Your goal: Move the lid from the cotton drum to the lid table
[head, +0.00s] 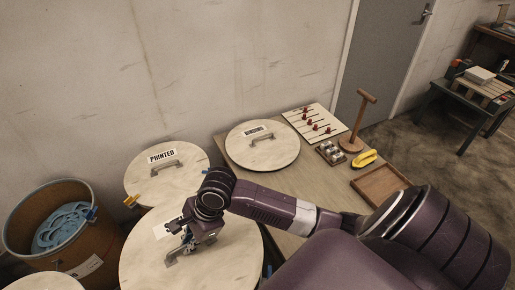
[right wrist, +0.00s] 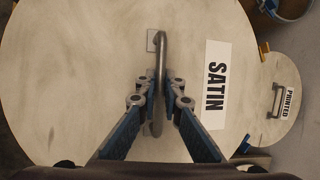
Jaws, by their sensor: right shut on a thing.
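My right gripper (head: 187,244) is shut on the metal handle (right wrist: 160,50) of a large round pale lid (head: 232,262). In the right wrist view this lid (right wrist: 75,85) carries a label reading SATIN. What lies beneath it is hidden, so I cannot tell whether it rests or is raised. Another pale lid (head: 285,155), with a label too small to read surely, lies on the wooden table (head: 320,182) at the back. I see no label that clearly reads COTTON. My left gripper is not in view.
A PRINTED lid (head: 140,187) lies behind the held lid. An open drum (head: 30,257) with blue tape stands at left. The table also bears a pegged board (head: 297,112), a wooden stand (head: 350,142), a yellow tool (head: 364,159) and an empty tray (head: 380,186).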

